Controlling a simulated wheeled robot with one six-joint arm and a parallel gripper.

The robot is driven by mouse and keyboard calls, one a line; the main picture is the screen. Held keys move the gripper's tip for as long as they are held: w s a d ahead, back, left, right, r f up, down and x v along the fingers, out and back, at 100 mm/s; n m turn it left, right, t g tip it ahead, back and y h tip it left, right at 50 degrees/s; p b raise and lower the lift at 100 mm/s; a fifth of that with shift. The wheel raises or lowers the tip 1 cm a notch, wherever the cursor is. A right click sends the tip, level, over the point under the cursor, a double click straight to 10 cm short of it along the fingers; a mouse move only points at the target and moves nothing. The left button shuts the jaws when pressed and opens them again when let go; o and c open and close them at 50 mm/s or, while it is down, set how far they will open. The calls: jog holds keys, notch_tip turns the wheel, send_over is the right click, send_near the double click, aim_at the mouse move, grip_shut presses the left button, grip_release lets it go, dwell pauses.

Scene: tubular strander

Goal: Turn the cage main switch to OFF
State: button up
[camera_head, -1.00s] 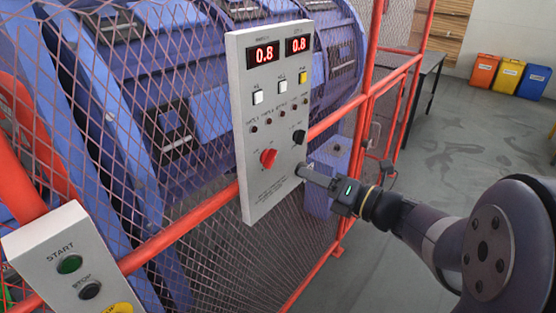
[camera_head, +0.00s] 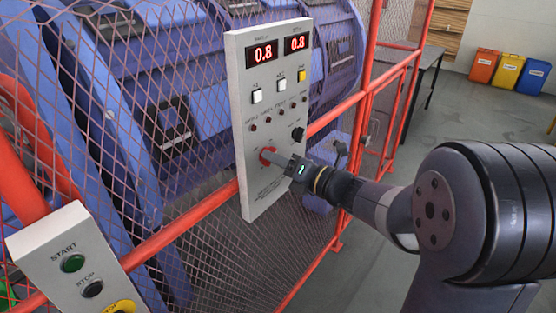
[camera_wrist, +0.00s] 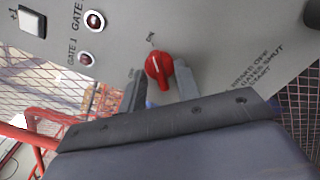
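The red rotary switch (camera_head: 265,155) is on the lower left of the grey control panel (camera_head: 254,202). In the wrist view the red knob (camera_wrist: 157,66) shows close up, with its grip bar toward the bottom of the picture. A label that looks like "ON" is just above it. My gripper (camera_head: 276,160) is at the panel face in front of the switch and partly hides it. In the wrist view my gripper (camera_wrist: 160,84) is open, one finger on each side of the knob. The left finger is apart from it; the right one is very close, contact unclear.
A black knob (camera_head: 297,133) sits up and right of the red one. Red displays, buttons and lamps are above. A START/STOP box (camera_head: 72,240) is at lower left. Red rails (camera_head: 193,215) and mesh run behind the panel.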

grip_shut()
jog(key=shift+f+n+b, duration=0.1)
jog(key=shift+n+b, duration=0.2)
jog(key=shift+b, duration=0.05)
jog(key=n+b, duration=1.7)
jog(key=b, duration=0.1)
jog(key=shift+b, duration=0.35)
jog(key=shift+n, duration=0.3)
jog(key=shift+o, duration=0.3)
grip_release()
